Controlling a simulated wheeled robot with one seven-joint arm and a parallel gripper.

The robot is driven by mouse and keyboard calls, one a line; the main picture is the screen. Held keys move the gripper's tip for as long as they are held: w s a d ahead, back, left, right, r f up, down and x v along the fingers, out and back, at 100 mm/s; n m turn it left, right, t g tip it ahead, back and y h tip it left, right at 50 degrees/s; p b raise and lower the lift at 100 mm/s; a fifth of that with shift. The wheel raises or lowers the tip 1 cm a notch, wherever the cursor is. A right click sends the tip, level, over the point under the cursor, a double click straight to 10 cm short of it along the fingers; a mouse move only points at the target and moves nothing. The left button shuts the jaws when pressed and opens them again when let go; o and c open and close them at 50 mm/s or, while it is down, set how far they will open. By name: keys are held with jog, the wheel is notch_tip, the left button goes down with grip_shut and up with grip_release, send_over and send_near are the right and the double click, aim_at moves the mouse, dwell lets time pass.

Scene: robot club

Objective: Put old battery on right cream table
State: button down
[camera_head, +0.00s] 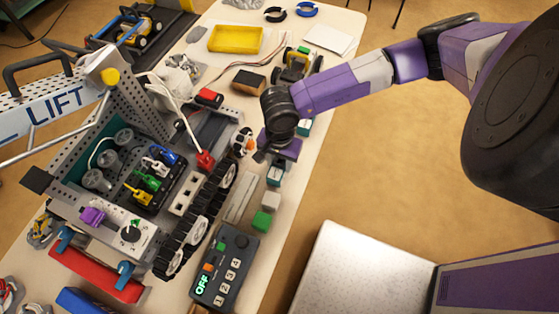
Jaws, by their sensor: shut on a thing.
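My gripper (270,156) points down over the right side of a long cream table (333,62). It is shut on a small block with teal and white faces (274,175), which appears to be the old battery; the fingers and wrist hide its upper part. I cannot tell whether the block touches the tabletop. A similar teal and white block (304,128) stands just behind my gripper near the table's right edge. Only this one cream table is in view, so I cannot tell whether it is the right one.
A large tracked robot labelled LIFT (60,103) fills the table's left part. A yellow tray (235,39) lies at the back.

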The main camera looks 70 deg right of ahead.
jog(key=shift+f+b, duration=0.5)
dwell(0.4)
jog(key=c, duration=0.7)
grip_release()
jog(key=shift+r+p, duration=2.2)
jog(key=shift+r, duration=1.3)
